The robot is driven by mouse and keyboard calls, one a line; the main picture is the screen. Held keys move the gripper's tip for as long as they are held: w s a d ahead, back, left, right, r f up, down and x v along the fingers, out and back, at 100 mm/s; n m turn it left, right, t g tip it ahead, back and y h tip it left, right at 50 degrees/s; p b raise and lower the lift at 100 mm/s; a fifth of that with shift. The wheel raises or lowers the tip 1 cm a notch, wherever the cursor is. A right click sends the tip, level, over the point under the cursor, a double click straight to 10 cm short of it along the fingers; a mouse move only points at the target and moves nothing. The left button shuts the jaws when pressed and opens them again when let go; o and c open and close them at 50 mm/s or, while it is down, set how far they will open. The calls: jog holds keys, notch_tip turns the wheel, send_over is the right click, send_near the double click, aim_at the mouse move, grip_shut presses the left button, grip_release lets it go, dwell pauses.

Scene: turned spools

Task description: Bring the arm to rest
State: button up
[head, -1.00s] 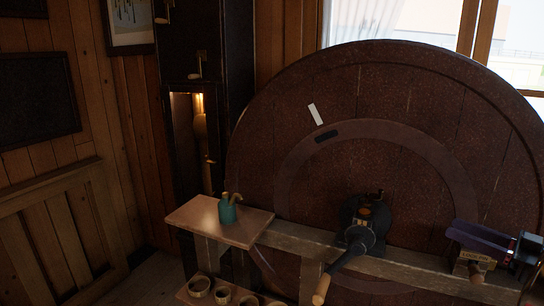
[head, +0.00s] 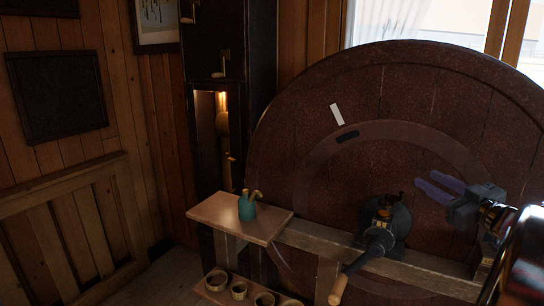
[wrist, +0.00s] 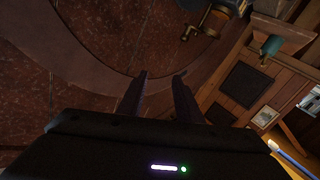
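My gripper (head: 425,179) is at the right of the head view, raised in front of the big brown wheel (head: 300,115). Its two purple-blue fingers point left and stand apart with nothing between them. In the wrist view the dark fingers (wrist: 160,76) also show a clear gap, with the wheel face and wood panelling beyond. My arm comes in from the lower right corner and hides the right end of the beam.
A dark crank device (head: 385,225) with a wooden-ended handle stands on the wooden beam (head: 310,241), left of and below my gripper. Several rings lie on a lower shelf. Left floor looks clear.

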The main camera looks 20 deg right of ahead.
jog(key=w+a+r+m+g+h, duration=0.1)
jog(key=w+a+r+m+h, duration=0.1)
jog(key=w+a+r+h, duration=0.3)
jog(key=a+f+m+g+h, duration=0.2)
jog(key=a+f+m+g, duration=0.15)
jog(key=a, duration=0.65)
jog(key=s+a+f+n+g+y, duration=0.1)
jog(key=s+a+f+g+y, duration=0.1)
jog(key=s+a+f, duration=0.4)
jog(key=s+a+f+n+g+y, duration=0.1)
jog(key=s+a+f+g+y, duration=0.2)
jog(key=a, duration=1.1)
jog(key=s+a+f+n+g+y, duration=0.1)
jog(key=s+a+f+g+y, duration=0.2)
jog(key=s+a+f, duration=0.6)
jog(key=shift+s+a+f, duration=0.3)
jog(key=shift+a+f, duration=0.1)
jog(key=shift+a, duration=0.15)
jog(key=shift+d, duration=0.1)
